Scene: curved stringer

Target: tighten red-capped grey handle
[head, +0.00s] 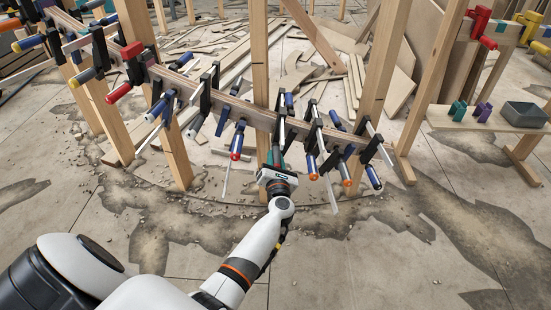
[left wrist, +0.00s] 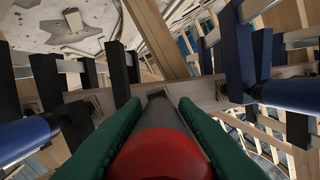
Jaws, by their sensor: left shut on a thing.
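The grey handle with a red cap (left wrist: 162,152) shows large in the left wrist view, its cap towards the camera. My left gripper (left wrist: 155,118) has its two green fingers on either side of the handle, shut on it. There the gripper mostly hides the grey handle. My right gripper is in neither view.
Several clamps with blue handles crowd close on both sides, among them a red-capped blue handle (head: 237,143) to the left and an orange-capped one (head: 311,165) to the right. Wooden posts (head: 176,150) hold the stringer. A grey bin (head: 524,114) stands on a bench at right.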

